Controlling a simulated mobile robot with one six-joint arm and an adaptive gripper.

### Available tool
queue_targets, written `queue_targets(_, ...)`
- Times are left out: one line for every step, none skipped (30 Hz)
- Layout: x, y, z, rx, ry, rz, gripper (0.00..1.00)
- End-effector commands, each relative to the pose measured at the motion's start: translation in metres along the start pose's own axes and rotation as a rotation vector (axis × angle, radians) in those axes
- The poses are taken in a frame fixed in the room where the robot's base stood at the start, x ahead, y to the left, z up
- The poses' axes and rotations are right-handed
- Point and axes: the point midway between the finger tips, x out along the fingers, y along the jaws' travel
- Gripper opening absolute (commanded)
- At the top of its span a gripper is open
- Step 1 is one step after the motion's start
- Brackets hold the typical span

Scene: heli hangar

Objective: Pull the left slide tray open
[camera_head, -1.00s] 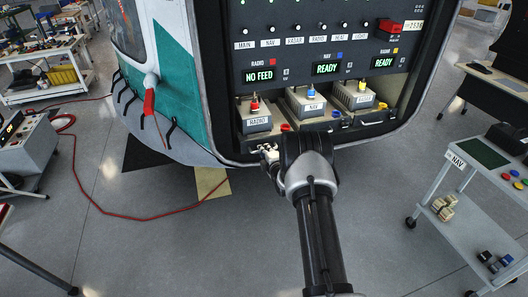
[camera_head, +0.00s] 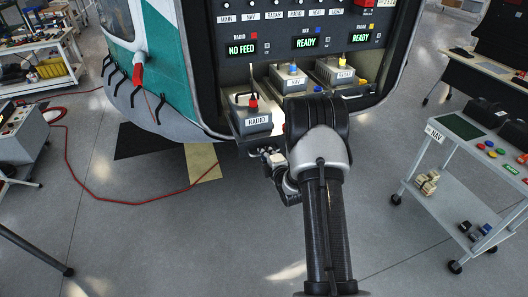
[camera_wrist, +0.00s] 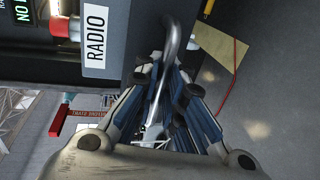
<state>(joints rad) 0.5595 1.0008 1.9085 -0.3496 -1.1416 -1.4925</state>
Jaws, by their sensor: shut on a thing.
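The left slide tray (camera_head: 254,137) sticks out from the lower part of the dark equipment panel. It bears a grey unit labelled RADIO (camera_head: 249,121) with a red knob. My gripper (camera_head: 264,154) is at the tray's front, partly hidden by my arm. In the wrist view, my gripper (camera_wrist: 170,75) is shut on a curved metal handle (camera_wrist: 174,35), beside the RADIO label. The middle tray's NAV unit (camera_head: 289,79) and the right unit (camera_head: 338,73) sit farther back in the bay.
The display above the left tray reads NO FEED (camera_head: 241,47); the other two read READY. A grey trolley (camera_head: 433,187) labelled NAV stands at the right. A red cable (camera_head: 120,206) lies on the floor at the left.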

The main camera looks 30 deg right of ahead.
Motion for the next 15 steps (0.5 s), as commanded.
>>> queue_targets(-0.0013, 0.0001, 0.0005, 0.0, -0.001, 0.001, 0.0)
queue_targets(-0.0018, 0.0002, 0.0006, 0.0, -0.001, 0.002, 0.0)
queue_targets(-0.0024, 0.0004, 0.0006, 0.0, -0.001, 0.002, 0.0)
queue_targets(-0.0027, 0.0005, 0.0007, 0.0, -0.001, 0.002, 0.0)
queue_targets(-0.0029, 0.0006, 0.0007, 0.0, -0.001, 0.002, 0.0)
queue_targets(-0.0031, 0.0007, 0.0007, 0.0, -0.001, 0.002, 0.0)
queue_targets(-0.0032, 0.0008, 0.0007, 0.0, -0.001, 0.002, 0.0)
queue_targets(-0.0032, 0.0008, 0.0007, 0.0, -0.001, 0.003, 0.0)
queue_targets(-0.0032, 0.0009, 0.0007, 0.0, -0.001, 0.003, 0.0)
queue_targets(-0.0031, 0.001, 0.0007, 0.0, -0.001, 0.003, 0.0)
queue_targets(-0.0031, 0.001, 0.0008, 0.0, -0.001, 0.003, 0.0)
queue_targets(-0.0031, 0.0011, 0.0008, 0.0, -0.001, 0.003, 0.0)
queue_targets(-0.003, 0.0011, 0.0008, 0.0, -0.001, 0.003, 0.0)
queue_targets(-0.003, 0.0011, 0.0008, 0.0, -0.001, 0.003, 0.0)
queue_targets(-0.003, 0.0012, 0.0008, 0.0, -0.001, 0.003, 0.08)
